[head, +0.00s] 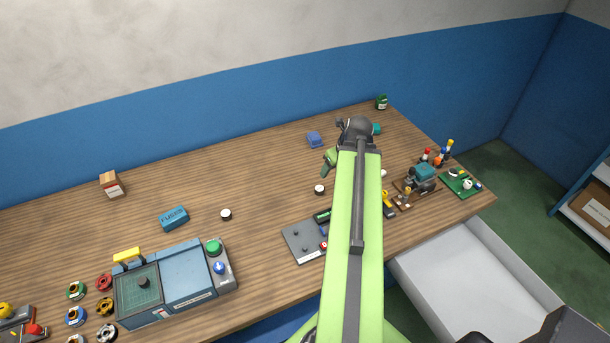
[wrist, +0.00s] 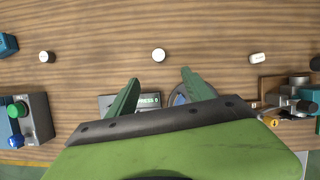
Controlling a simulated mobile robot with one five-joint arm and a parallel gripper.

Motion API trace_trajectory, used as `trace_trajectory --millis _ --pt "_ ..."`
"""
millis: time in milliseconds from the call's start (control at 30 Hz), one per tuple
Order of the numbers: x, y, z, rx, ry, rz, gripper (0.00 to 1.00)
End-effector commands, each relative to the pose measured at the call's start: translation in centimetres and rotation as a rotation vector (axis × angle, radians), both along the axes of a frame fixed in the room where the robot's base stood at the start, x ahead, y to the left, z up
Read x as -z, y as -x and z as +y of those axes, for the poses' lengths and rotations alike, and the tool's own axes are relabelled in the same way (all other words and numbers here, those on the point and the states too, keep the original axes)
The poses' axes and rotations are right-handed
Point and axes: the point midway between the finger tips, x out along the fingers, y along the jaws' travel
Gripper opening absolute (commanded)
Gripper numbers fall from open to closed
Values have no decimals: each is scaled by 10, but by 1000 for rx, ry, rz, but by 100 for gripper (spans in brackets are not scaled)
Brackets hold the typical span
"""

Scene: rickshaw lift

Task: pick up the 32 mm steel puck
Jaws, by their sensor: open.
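Three small round pieces with pale tops stand in a spaced row on the wooden bench; I cannot read which is the 32 mm steel puck. The middle one (wrist: 159,54) lies just beyond my gripper (wrist: 160,77), roughly in line with the gap between the fingers. It also shows in the head view (head: 320,189). The left one (wrist: 47,56) has a dark side and also shows in the head view (head: 226,214). The right one (wrist: 258,57) looks longer and bears a mark. My gripper is open with nothing between its green fingertips; in the head view my arm hides most of it.
A grey panel (head: 300,243) with a "PRESS" display (wrist: 148,100) lies under my fingers. A blue-grey machine with buttons (head: 185,285) and a blue fuse box (head: 174,217) stand left. A small vise-like device (wrist: 296,100) stands right. Bench around the middle piece is clear.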

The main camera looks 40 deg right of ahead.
Motion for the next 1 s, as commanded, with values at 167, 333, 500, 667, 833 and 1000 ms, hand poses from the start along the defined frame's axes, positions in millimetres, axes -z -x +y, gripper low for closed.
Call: trace_trajectory --millis 167,333,500,667,833,1000 --pt "-2 1 -3 47 -15 -10 60" --pt "13 -5 -3 41 -15 -9 60" --pt "48 -17 -6 39 -14 -8 60" --pt "81 -29 -9 39 -14 -8 60" --pt "111 -41 -12 41 -14 -8 60" --pt "112 -44 -13 42 -14 -8 60"
